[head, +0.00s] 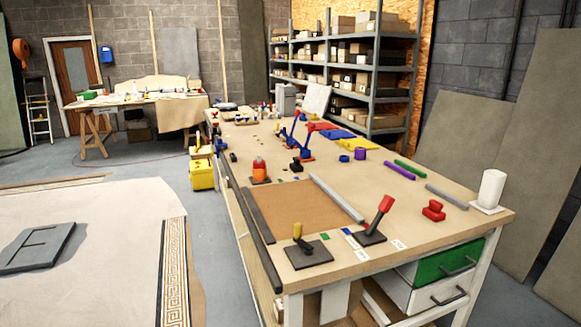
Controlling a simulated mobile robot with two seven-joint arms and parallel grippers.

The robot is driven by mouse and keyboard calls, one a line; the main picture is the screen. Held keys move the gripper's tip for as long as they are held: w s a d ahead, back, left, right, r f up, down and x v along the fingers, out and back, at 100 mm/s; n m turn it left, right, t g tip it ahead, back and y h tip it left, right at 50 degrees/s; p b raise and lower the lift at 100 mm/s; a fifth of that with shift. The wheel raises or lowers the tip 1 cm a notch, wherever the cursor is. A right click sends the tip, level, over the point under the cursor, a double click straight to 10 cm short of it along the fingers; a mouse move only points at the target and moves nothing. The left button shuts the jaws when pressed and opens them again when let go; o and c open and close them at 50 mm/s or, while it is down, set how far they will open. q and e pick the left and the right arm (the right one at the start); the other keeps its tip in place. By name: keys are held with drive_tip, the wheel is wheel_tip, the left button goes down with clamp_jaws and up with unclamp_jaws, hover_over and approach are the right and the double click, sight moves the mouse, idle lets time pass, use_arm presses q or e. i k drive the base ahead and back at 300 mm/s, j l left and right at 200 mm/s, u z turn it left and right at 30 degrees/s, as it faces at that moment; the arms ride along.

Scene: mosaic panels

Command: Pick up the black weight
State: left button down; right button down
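A small black block (295,164) with a raised top, which looks like the black weight, stands on the long workbench (408,227). A red piece of similar form (433,210) sits near the bench's right side. Neither of my grippers shows in the head view.
Dark plates with a yellow handle (298,231) and a red handle (384,204) lie at the bench's near end. A white roll (491,188) stands at the right corner. Open floor (217,250) lies left of the bench; a yellow bucket (202,175) stands beside it.

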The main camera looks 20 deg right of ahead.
sight(297, 167)
drive_tip(key=i+j+z, duration=0.15)
drive_tip(key=z, duration=0.65)
drive_tip(key=i+j+z, duration=0.2)
drive_tip(key=j+z, duration=0.2)
drive_tip(key=i+j+z, duration=0.2)
drive_tip(key=j, duration=0.2)
drive_tip(key=i+j+z, duration=0.25)
drive_tip(key=j, duration=0.65)
drive_tip(key=j+z, duration=0.25)
drive_tip(key=j, duration=0.6)
drive_tip(key=j+z, duration=0.1)
drive_tip(key=j, duration=1.75)
